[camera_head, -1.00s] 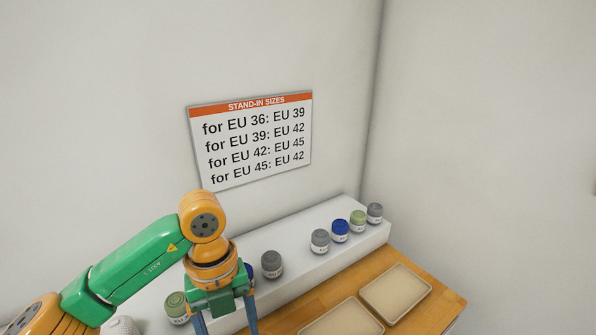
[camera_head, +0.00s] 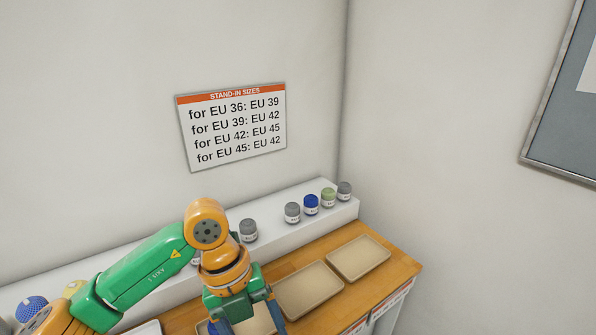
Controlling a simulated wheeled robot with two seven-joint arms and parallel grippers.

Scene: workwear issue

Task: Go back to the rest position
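My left arm comes in from the lower left, green and orange. Its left gripper (camera_head: 250,322) points down over the tray row at the front of the bench. Its two blue-grey fingers stand well apart, with beige tray (camera_head: 262,318) showing between them and nothing seen held. The fingertips reach the bottom edge of the picture. My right gripper is not in view.
A white shelf (camera_head: 270,238) along the wall carries grey (camera_head: 248,230), blue (camera_head: 311,204) and green (camera_head: 328,197) jars. Two empty beige trays (camera_head: 310,290) (camera_head: 358,258) lie on the wooden bench (camera_head: 398,275). A size sign (camera_head: 232,127) hangs above. A blue item (camera_head: 30,308) sits at far left.

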